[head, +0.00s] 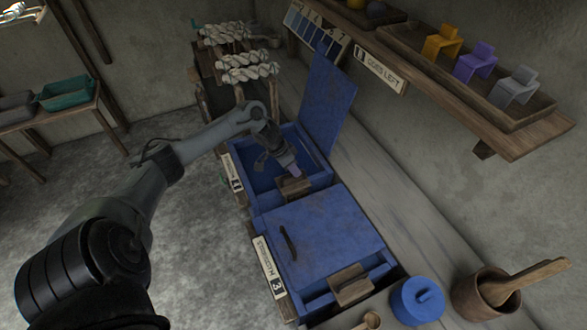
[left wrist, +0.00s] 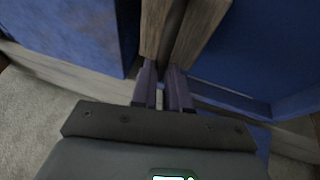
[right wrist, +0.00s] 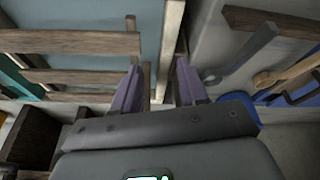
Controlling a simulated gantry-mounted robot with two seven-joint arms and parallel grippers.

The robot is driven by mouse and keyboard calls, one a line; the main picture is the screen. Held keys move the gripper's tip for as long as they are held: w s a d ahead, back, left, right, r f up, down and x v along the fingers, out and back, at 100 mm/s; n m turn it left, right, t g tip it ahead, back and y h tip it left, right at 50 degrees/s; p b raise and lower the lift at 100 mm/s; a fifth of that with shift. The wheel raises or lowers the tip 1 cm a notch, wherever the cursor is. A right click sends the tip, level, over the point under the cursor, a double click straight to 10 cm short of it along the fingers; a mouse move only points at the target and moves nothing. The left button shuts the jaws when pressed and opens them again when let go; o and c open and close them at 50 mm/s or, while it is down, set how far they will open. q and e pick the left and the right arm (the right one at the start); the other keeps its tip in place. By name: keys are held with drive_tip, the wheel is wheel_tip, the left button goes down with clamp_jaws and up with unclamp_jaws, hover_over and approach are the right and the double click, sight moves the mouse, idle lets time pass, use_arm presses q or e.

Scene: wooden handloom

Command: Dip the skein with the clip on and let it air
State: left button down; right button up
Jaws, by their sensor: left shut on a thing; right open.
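My left gripper (head: 294,170) reaches down at the open blue vat (head: 316,146) and is shut on a brown wooden piece (head: 291,189) at the vat's near side. In the left wrist view its purple fingers (left wrist: 162,88) close at the end of the wooden piece (left wrist: 172,35). White twisted skeins (head: 248,68) hang on a rack at the back. Coloured clip-like pieces, including a purple one (head: 475,62), stand on the wall shelf. No skein shows in the open vat, whose inside is partly hidden. My right gripper (right wrist: 160,85) is open, with nothing clearly held.
The vat's blue lid (head: 327,95) stands raised behind it. A closed vat (head: 315,235) marked 3 is nearer, with a wooden block (head: 350,284). A blue pot (head: 417,300) and wooden mortar (head: 486,295) stand front right. A sign (head: 381,70) hangs below the shelf (head: 500,120).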

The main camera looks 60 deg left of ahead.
use_arm(q)
wheel_tip(320, 180, up, 19)
drive_tip(key=p, duration=2)
drive_tip(key=shift+f+p, duration=0.2)
drive_tip(key=shift+p, duration=0.1)
drive_tip(key=shift+w+r, duration=0.1)
drive_tip(key=shift+w, duration=0.05)
drive_tip(key=c, duration=1.3)
unclamp_jaws()
drive_tip(key=shift+o, duration=0.9)
drive_tip(key=shift+s, duration=0.2)
